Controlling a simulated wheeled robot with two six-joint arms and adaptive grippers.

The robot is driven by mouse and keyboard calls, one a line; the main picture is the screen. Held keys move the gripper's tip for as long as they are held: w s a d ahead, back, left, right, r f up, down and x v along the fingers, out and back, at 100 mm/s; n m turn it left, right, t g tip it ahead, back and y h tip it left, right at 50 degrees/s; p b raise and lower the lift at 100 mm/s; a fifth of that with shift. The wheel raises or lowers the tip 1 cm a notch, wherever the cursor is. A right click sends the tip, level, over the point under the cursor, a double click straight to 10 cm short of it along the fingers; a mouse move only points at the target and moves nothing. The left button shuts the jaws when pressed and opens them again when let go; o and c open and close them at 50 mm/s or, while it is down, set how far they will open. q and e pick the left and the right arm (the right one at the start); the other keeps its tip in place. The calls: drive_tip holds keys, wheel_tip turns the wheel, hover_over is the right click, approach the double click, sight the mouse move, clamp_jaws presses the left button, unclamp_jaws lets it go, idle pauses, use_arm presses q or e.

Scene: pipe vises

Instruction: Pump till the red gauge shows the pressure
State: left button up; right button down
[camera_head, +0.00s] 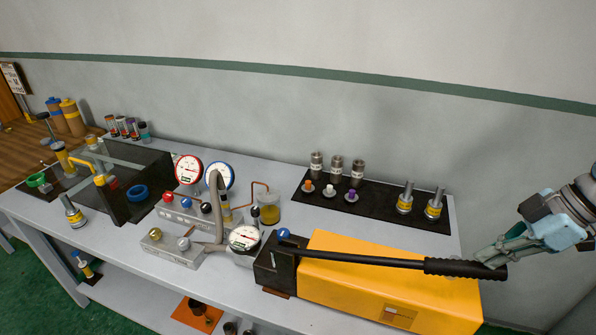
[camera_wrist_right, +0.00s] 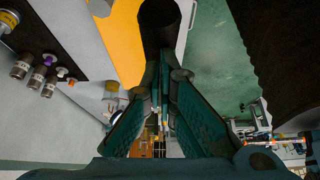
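The red-rimmed gauge (camera_head: 189,170) stands upright left of centre in the head view, beside a blue-rimmed gauge (camera_head: 219,176). Their needles are too small to read surely. The pump block (camera_head: 268,262) stands at the table's front, with a white gauge (camera_head: 244,238) beside it. Its long black handle (camera_head: 465,268) reaches right, nearly level, over a yellow box. My right gripper (camera_head: 487,258) is at the handle's grip, near its free end. In the right wrist view the handle end (camera_wrist_right: 163,22) covers the fingertips, so the grasp is unclear. My left gripper is out of view.
The yellow box (camera_head: 345,290) lies under the handle. A black mat (camera_head: 375,212) behind it holds several fittings. A grey valve block (camera_head: 172,250) and a jar (camera_head: 268,208) stand left of the pump. A dark vise stand (camera_head: 120,205) is farther left.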

drive_tip(key=shift+d+f, duration=0.1)
drive_tip(key=shift+f, duration=0.5)
drive_tip(key=r+p, duration=0.1)
drive_tip(key=r, duration=0.1)
drive_tip(key=a+r+p, duration=0.1)
drive_tip(key=r, duration=0.1)
drive_tip(key=shift+w+r+p, duration=0.1)
drive_tip(key=shift+r+p, duration=0.15)
drive_tip(key=shift+p, duration=0.15)
drive_tip(key=shift+w+a+r+p, duration=0.1)
drive_tip(key=shift+w+r+p, duration=0.1)
drive_tip(key=shift+r+p, duration=0.35)
